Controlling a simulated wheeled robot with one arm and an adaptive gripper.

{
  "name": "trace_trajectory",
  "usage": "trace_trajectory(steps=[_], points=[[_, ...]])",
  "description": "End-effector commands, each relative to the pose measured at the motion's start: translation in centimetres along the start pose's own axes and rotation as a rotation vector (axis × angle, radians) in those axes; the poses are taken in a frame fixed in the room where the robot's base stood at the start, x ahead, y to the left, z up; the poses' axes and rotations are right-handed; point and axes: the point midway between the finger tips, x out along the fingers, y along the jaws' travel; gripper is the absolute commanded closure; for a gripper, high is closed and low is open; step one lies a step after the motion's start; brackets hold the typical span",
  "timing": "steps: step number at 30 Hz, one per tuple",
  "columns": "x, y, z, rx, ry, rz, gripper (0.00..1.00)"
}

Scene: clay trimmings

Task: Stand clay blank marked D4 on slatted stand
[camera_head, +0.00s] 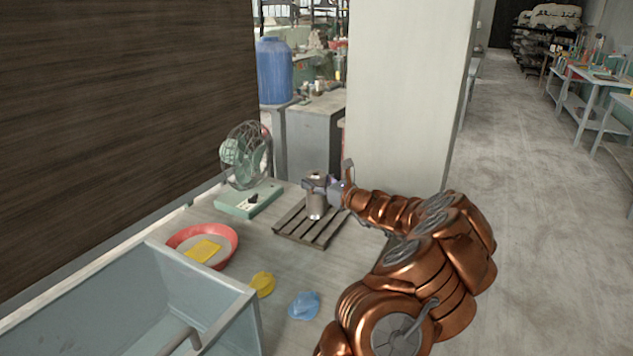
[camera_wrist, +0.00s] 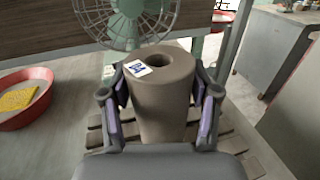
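The clay blank (camera_wrist: 163,105) is a grey-brown upright cylinder with a round hole in its top. A white label (camera_wrist: 138,69) with a dark mark, too small to read surely, lies on its top rim. In the head view the blank (camera_head: 316,207) is upright at the slatted stand (camera_head: 322,235), over its back part; whether its base bears on the slats is hard to tell. My gripper (camera_wrist: 160,88) has a purple-padded finger on each side of the blank, the tips seemingly against its upper sides.
A green fan (camera_head: 247,160) stands behind the stand. A red bowl (camera_head: 228,236) with a yellow sponge (camera_head: 203,251), a yellow lump (camera_head: 262,284) and a blue cloth (camera_head: 304,305) lie to the left and front. A grey sink (camera_head: 150,300) is nearest. A pale pillar (camera_head: 400,100) rises behind.

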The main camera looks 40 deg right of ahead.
Motion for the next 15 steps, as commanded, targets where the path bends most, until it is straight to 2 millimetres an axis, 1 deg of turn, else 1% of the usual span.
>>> trace_trajectory(steps=[1,6,15], points=[[0.0,0.01,0.03,0.0,0.0,0.0,0.32],[0.0,0.0,0.02,0.0,0.0,0.0,0.15],[0.0,0.01,0.04,0.0,0.001,0.0,0.15]])
